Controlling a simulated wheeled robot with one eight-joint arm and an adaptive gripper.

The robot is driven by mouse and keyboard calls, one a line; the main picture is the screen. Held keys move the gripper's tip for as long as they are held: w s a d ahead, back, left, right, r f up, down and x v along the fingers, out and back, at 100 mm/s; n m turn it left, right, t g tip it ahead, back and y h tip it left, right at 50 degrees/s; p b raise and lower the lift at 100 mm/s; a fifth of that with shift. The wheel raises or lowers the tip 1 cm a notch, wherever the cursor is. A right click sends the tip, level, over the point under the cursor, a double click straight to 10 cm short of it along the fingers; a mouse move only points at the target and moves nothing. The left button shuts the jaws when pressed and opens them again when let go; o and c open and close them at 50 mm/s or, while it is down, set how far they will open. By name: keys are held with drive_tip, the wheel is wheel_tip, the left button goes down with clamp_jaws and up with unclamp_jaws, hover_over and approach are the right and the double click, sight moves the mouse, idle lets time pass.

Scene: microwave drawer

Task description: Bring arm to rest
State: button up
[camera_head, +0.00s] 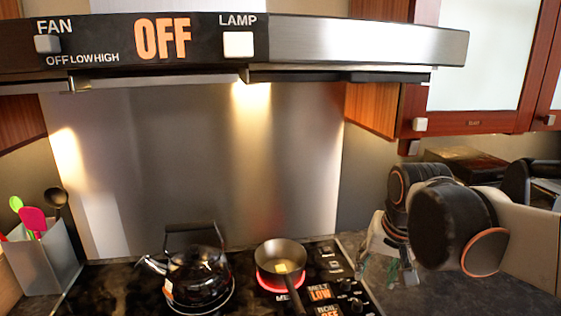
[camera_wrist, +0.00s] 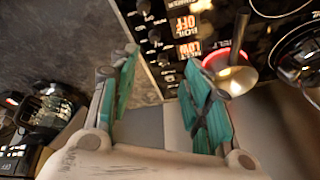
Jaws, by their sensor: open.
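My gripper (camera_head: 392,262) hangs at the right of the stove, above the dark counter, with my arm reaching in from the right edge. In the wrist view my gripper (camera_wrist: 158,92) shows two teal-padded fingers spread apart with nothing between them. Its fingertips point towards the counter and the stove's knob panel. In the head view the fingers are small and partly behind my arm.
A pan (camera_head: 281,262) with a small yellow piece inside sits on a red-glowing burner. A black kettle (camera_head: 199,277) stands left of it. A utensil holder (camera_head: 42,262) is far left. A range hood (camera_head: 365,43) and wooden cabinet (camera_head: 470,65) hang above. Dark counter (camera_head: 455,298) lies below my arm.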

drive_tip(key=s+f+n+t, duration=0.3)
drive_tip(key=s+f, duration=0.1)
drive_tip(key=s, duration=0.8)
drive_tip(key=shift+s+n, duration=0.3)
drive_tip(key=shift+s, duration=0.05)
